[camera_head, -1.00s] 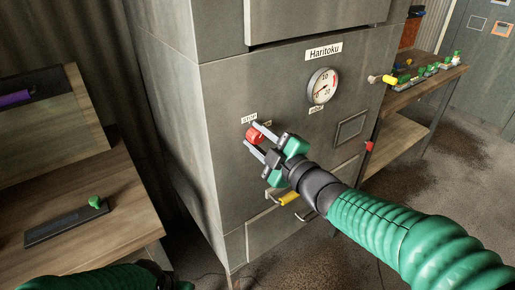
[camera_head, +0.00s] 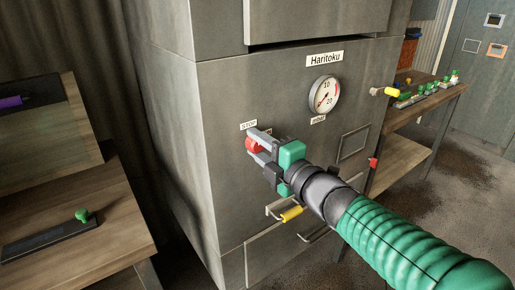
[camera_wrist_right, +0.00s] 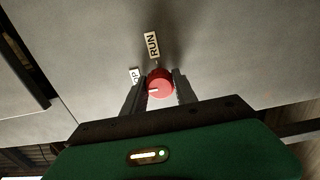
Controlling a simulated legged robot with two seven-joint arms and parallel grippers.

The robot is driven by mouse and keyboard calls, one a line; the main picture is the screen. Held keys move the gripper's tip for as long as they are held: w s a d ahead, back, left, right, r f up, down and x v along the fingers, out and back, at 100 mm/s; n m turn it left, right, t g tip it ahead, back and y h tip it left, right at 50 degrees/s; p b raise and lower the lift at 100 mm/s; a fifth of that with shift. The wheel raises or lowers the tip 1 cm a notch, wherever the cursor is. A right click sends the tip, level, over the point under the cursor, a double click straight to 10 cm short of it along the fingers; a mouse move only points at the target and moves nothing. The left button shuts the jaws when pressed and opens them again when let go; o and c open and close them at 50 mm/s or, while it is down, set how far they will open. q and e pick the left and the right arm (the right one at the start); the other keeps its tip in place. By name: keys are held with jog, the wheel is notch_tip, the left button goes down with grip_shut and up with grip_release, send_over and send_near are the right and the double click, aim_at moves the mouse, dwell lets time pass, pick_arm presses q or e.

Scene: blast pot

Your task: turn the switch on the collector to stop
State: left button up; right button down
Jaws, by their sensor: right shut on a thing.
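The collector is a tall grey metal cabinet (camera_head: 240,110) labelled Haritoku. Its red round switch (camera_head: 252,145) is on the front panel, with a STOP label (camera_head: 248,125) just above it. My right gripper (camera_head: 257,143) is shut on the switch, one finger on each side. In the right wrist view the switch (camera_wrist_right: 160,84) sits between the fingertips, and its white mark points left in the picture. The RUN label (camera_wrist_right: 152,45) is above it there, and the partly hidden STOP label (camera_wrist_right: 135,75) is at its upper left. My left gripper is out of view.
A round gauge (camera_head: 324,94) is above and right of the switch. A yellow-handled latch (camera_head: 291,214) is below my right gripper. A wooden bench (camera_head: 85,190) stands at the left, and another bench (camera_head: 400,160) with valves stands at the right.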

jog(key=shift+a+f, duration=0.15)
jog(key=shift+f, duration=0.25)
jog(key=c, duration=1.3)
grip_release()
jog(key=shift+c, duration=0.2)
jog(key=o, duration=0.3)
jog(key=shift+r, duration=0.2)
jog(key=shift+o, duration=0.2)
jog(key=shift+s, duration=0.1)
jog(key=shift+s+d+r, duration=0.1)
jog(key=shift+s+d, duration=0.05)
jog(key=shift+d, duration=0.1)
jog(key=p+v, duration=0.6)
jog(key=v, duration=1)
jog(key=shift+s, duration=0.15)
